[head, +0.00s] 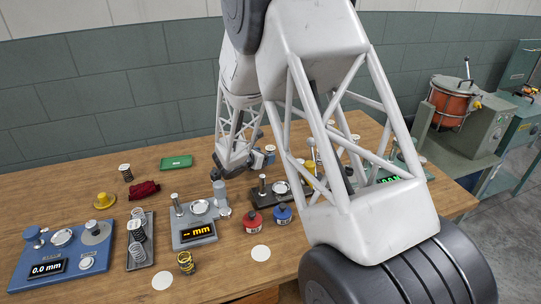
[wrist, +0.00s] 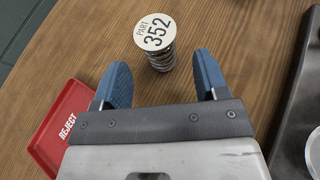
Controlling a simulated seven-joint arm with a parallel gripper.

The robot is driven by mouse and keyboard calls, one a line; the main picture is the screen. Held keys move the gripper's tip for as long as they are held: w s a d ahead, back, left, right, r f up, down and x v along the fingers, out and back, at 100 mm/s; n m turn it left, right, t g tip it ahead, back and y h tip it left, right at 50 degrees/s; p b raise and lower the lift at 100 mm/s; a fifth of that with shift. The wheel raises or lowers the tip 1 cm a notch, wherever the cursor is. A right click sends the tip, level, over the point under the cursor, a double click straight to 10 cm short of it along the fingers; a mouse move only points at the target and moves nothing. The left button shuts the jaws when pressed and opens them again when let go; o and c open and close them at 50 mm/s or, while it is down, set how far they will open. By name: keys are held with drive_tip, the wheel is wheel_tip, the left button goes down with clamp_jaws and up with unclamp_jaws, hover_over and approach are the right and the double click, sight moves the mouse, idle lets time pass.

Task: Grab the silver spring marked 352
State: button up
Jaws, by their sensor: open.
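The silver spring marked 352 stands upright on the wooden table in the wrist view, with a round cream cap (wrist: 155,32) reading "PART 352" on top and its coil (wrist: 161,62) below. My gripper (wrist: 160,73) is open, with a blue finger on each side. The spring is just beyond the fingertips, roughly centred between them, and nothing is held. In the head view my gripper (head: 264,158) is low over the back middle of the table; I cannot surely pick out spring 352 there.
A red REJECT tray (wrist: 62,125) lies close to the left finger. In the head view, a grey gauge (head: 195,232), a blue gauge (head: 60,262) and a spring tray (head: 139,258) stand at front left. Bare wood surrounds the spring.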

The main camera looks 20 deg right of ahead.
sight(271, 148)
drive_tip(key=shift+x, duration=2.45)
drive_tip(key=c, duration=1)
drive_tip(key=shift+r, duration=0.1)
drive_tip(key=shift+r, duration=4.9)
drive_tip(key=shift+c, duration=0.2)
